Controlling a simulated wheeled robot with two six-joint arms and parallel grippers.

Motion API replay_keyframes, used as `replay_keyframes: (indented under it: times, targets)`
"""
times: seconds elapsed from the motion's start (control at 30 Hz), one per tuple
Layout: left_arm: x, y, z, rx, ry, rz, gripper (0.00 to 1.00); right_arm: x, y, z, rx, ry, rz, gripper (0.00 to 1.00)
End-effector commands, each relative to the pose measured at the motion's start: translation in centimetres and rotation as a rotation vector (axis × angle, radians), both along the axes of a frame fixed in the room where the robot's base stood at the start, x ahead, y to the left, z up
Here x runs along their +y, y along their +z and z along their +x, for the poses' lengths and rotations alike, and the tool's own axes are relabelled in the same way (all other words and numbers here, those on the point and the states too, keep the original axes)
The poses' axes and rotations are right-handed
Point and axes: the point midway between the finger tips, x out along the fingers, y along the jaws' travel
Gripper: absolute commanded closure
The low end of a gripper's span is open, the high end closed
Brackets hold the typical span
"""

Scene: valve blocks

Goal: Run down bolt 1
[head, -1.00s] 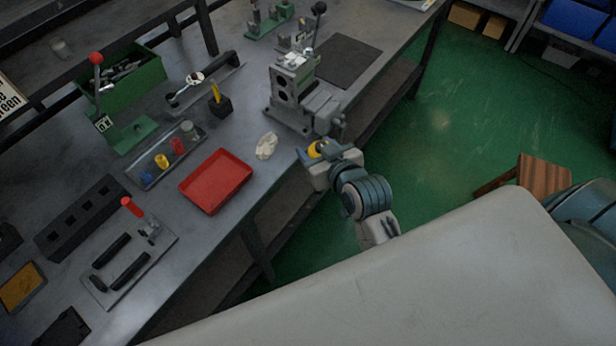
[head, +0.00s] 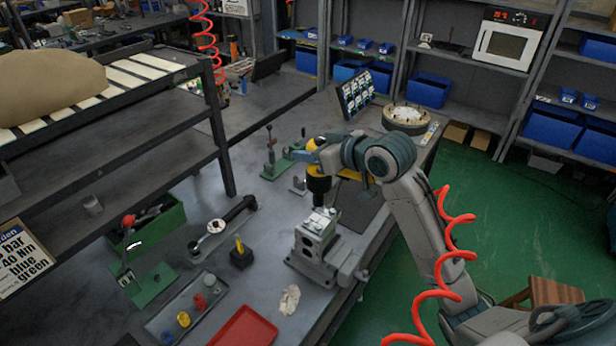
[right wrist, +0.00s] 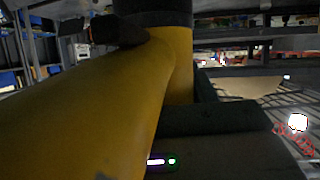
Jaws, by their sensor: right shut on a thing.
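My right gripper (head: 312,156) is shut on a yellow and black driving tool (head: 318,184). The tool points down over the grey valve block (head: 316,232), which sits in a vise (head: 336,264) at the bench edge. Pale metal bolt heads (head: 323,212) show on the block's top. They are too small to tell which is bolt 1, or whether the tool's tip touches one. In the right wrist view the tool's yellow body (right wrist: 90,105) fills the left and middle, hiding the tip. My left gripper is not in view.
A red tray (head: 246,330), a small-parts tray (head: 187,310) and a black holder (head: 241,256) stand left of the vise. A green hand press (head: 272,165) stands behind. A red coiled hose (head: 448,260) hangs beside my right arm. A round fixture (head: 405,118) is farther back.

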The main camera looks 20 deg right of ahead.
Motion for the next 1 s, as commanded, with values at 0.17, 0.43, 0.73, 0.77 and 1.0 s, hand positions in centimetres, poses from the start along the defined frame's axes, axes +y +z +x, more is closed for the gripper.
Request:
replay_keyframes:
  times: [0.17,0.43,0.73,0.77,1.0]
  targets:
    - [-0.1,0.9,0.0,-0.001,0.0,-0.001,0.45,-0.8,2.8,0.3,-0.005,0.007,0.0,0.86]
    - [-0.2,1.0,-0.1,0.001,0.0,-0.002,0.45,-1.0,3.2,0.4,-0.005,0.009,0.001,0.86]
    - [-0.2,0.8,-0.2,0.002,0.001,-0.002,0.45,-1.0,3.1,0.3,-0.003,0.009,0.001,0.86]
    - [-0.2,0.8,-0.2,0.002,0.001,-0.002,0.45,-1.0,3.0,0.3,-0.003,0.009,0.001,0.86]
    - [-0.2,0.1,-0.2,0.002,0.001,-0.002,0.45,-1.0,1.5,0.3,0.0,0.008,0.002,0.86]
